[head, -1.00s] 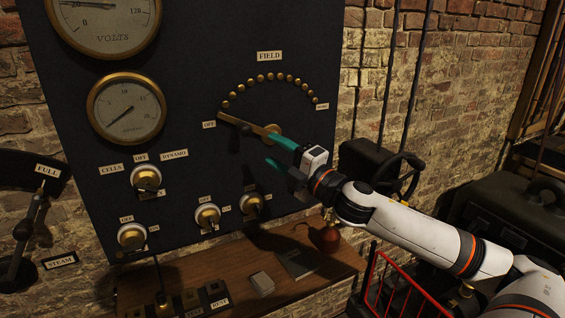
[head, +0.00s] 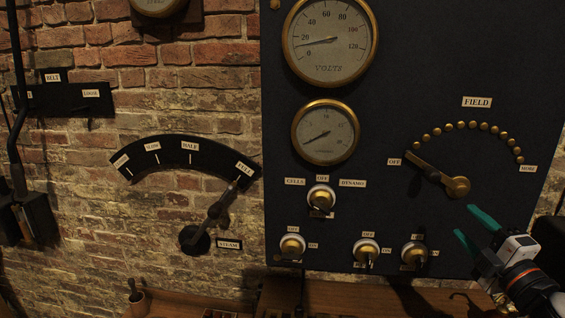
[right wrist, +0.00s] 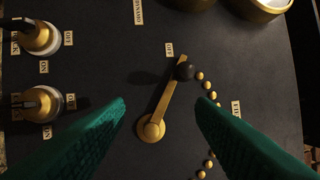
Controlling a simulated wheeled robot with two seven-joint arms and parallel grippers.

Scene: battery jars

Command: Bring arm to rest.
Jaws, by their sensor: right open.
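My right gripper (head: 468,226) is at the lower right of the head view, its two green fingers apart and empty, in front of the dark panel. The brass field lever (head: 437,174) is up and left of the fingers, its end at the OFF label. In the right wrist view the lever (right wrist: 164,108), with a black knob, shows between the open fingers (right wrist: 160,130), beyond them; I see no contact. My left gripper is in neither view.
The dark panel (head: 400,60) carries two gauges and several brass switches (head: 321,197). The steam lever (head: 217,208) on the brick wall points to FULL. A wooden shelf (head: 340,297) runs below the panel.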

